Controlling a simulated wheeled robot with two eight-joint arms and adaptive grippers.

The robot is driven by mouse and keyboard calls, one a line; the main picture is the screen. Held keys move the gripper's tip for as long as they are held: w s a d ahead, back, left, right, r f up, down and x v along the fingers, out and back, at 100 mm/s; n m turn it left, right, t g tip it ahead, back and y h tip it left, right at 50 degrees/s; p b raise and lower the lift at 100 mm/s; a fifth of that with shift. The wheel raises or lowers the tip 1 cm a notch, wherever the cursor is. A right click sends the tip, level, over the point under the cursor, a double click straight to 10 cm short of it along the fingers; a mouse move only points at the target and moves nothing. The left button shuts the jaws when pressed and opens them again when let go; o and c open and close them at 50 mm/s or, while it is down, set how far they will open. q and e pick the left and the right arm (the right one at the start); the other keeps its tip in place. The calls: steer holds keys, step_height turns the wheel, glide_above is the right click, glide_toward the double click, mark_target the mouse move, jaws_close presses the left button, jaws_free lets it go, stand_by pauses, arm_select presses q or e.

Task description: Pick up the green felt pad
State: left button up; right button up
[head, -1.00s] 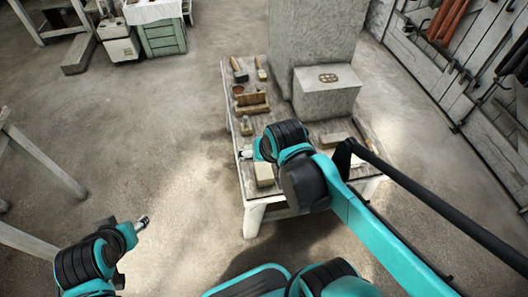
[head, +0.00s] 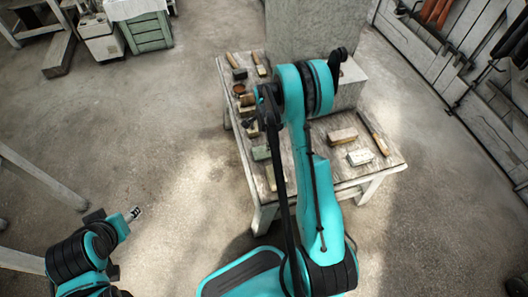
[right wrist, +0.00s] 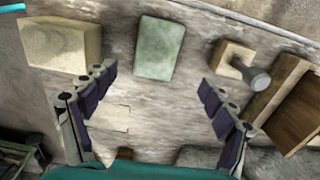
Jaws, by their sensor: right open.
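The green felt pad (right wrist: 160,47) lies flat on the worn wooden table, near the top middle of the right wrist view. In the head view the pad (head: 261,152) shows small and partly covered, just left of my right arm. My right gripper (right wrist: 157,80) is open and empty. Its two fingers spread either side of a spot just below the pad in the wrist view, apart from it. In the head view this gripper is mostly hidden by its own arm. My left gripper (head: 133,214) is away from the table at lower left; its jaws are too small to read.
In the wrist view, a pale block (right wrist: 60,45) lies left of the pad, and a wooden block with a grey knob (right wrist: 236,60) and a wooden box (right wrist: 298,108) lie right. A brush (head: 343,135), white block (head: 360,157) and stick (head: 374,134) lie on the table's right part.

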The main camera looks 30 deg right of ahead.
mark_target(264, 151)
step_height(264, 151, down, 3)
steer(key=shift+f+b, duration=0.1)
steer(key=shift+b, duration=0.55)
steer(key=f+b, duration=0.1)
steer(key=f, duration=0.2)
steer(key=f+b, duration=0.1)
steer(key=shift+s+a+f+b, duration=0.2)
steer(key=shift+a+f+b, duration=0.05)
steer(key=shift+f+b, duration=0.1)
steer(key=shift+r, duration=0.15)
steer(key=c, duration=1)
